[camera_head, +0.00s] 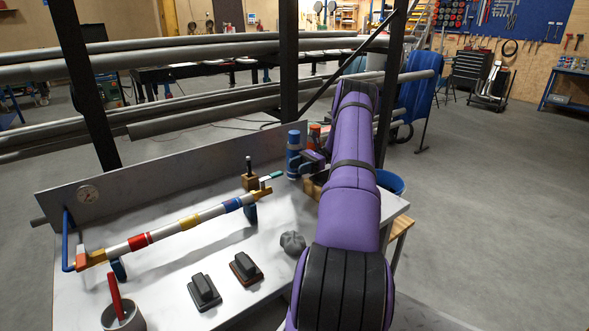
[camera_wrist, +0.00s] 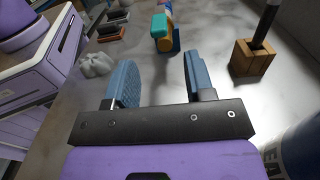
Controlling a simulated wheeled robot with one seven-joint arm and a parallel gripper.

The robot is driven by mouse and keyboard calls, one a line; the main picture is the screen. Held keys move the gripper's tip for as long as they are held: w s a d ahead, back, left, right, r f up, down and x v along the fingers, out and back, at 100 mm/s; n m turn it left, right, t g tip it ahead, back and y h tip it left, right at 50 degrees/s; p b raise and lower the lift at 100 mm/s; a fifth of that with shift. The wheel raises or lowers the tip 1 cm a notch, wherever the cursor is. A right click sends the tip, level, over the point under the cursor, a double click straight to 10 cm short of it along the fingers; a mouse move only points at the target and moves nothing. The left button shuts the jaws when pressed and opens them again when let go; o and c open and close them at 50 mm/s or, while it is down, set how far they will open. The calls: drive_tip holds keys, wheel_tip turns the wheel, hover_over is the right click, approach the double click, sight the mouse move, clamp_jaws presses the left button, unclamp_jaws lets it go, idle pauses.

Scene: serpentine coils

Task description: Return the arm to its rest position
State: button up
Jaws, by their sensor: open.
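My purple arm (camera_head: 352,190) reaches from the bottom right over the table's right end, then bends down to the left. My gripper is beside a blue cylinder (camera_head: 293,160) in the head view, its fingers mostly hidden. In the wrist view, my gripper (camera_wrist: 158,75) shows two blue pads spread apart, with nothing between them. Beyond the pads is a teal-ended handle (camera_wrist: 158,26). It also shows in the head view (camera_head: 272,176), by the right end of a banded pipe (camera_head: 190,221). The pipe lies across blue supports on the table.
A wooden block with a black rod (camera_wrist: 249,57) stands right of my gripper. A grey lump (camera_head: 292,243) and two dark blocks (camera_head: 204,291) (camera_head: 245,268) lie on the white table (camera_head: 160,290). Black posts (camera_head: 289,60) and long grey pipes stand behind. Open floor (camera_head: 500,210) lies right.

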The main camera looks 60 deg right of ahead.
idle(0.5)
drive_tip(key=w+a+r+n+g+h, duration=0.2)
drive_tip(key=w+a+r+g, duration=0.1)
drive_tip(key=a+r, duration=0.4)
drive_tip(key=w+a+r+n+g+h, duration=0.2)
drive_tip(key=w+a+r+n, duration=0.15)
drive_tip(key=a+r, duration=0.45)
drive_tip(key=s+a+r+n+g+h, duration=0.1)
drive_tip(key=a+r+n+h, duration=0.15)
drive_tip(key=a+r, duration=0.4)
drive_tip(key=s+a+r+n+g+h, duration=0.1)
drive_tip(key=a+r+h, duration=0.25)
drive_tip(key=a, duration=0.55)
drive_tip(key=s+a+r+n+t+h, duration=0.2)
drive_tip(key=s+a+r+n+h, duration=0.4)
drive_tip(key=s+a, duration=0.6)
drive_tip(key=s+a+n+t+h, duration=0.1)
drive_tip(key=s+a+n+t, duration=0.4)
drive_tip(key=s, duration=0.7)
drive_tip(key=shift+a+n, duration=0.7)
drive_tip(key=shift+a, duration=0.1)
idle(1.2)
